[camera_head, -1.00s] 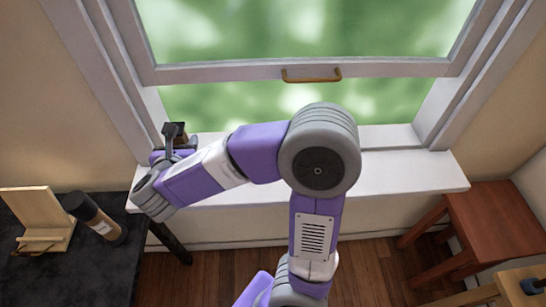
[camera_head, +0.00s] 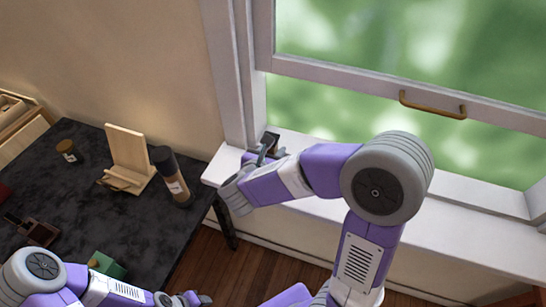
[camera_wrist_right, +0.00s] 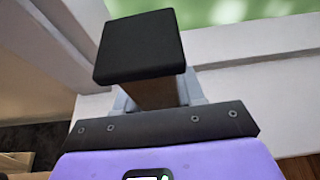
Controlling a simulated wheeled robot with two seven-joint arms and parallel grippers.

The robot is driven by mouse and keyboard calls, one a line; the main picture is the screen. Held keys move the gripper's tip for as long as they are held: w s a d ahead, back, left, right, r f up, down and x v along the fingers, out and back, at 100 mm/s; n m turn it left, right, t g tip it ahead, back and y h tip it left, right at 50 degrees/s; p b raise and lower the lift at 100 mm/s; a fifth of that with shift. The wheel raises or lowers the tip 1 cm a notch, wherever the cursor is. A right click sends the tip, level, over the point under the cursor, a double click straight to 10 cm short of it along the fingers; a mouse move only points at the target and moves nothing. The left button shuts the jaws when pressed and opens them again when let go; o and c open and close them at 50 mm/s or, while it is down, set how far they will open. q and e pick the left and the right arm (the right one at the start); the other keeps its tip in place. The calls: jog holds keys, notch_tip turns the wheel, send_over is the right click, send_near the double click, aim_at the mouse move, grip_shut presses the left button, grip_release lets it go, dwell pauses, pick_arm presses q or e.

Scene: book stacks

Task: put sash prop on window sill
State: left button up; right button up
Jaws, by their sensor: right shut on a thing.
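The sash prop (camera_head: 271,138) shows in the head view as a small dark block at the left end of the white window sill (camera_head: 455,226). In the right wrist view the prop (camera_wrist_right: 139,46) has a square black end on a brown shaft. My right gripper (camera_head: 262,156) is shut on it, and the fingers (camera_wrist_right: 157,97) show on both sides of the shaft. The prop is over or at the sill by the left window frame; I cannot tell whether it touches. My left gripper (camera_head: 198,299) is at the bottom edge, away from the sill, its jaws unclear.
The raised window sash (camera_head: 380,88) has a brass handle (camera_head: 432,105). A dark table (camera_head: 75,215) at left holds a wooden stand (camera_head: 128,150), a dark bottle (camera_head: 171,176), a small jar (camera_head: 67,151) and a green block (camera_head: 107,265). The sill's right part is clear.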

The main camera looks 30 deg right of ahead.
jog(key=shift+f, duration=0.8)
jog(key=shift+r, duration=0.1)
jog(key=shift+f+b, duration=0.25)
jog(key=shift+b, duration=0.15)
jog(key=o, duration=1.1)
jog(key=shift+r, duration=0.1)
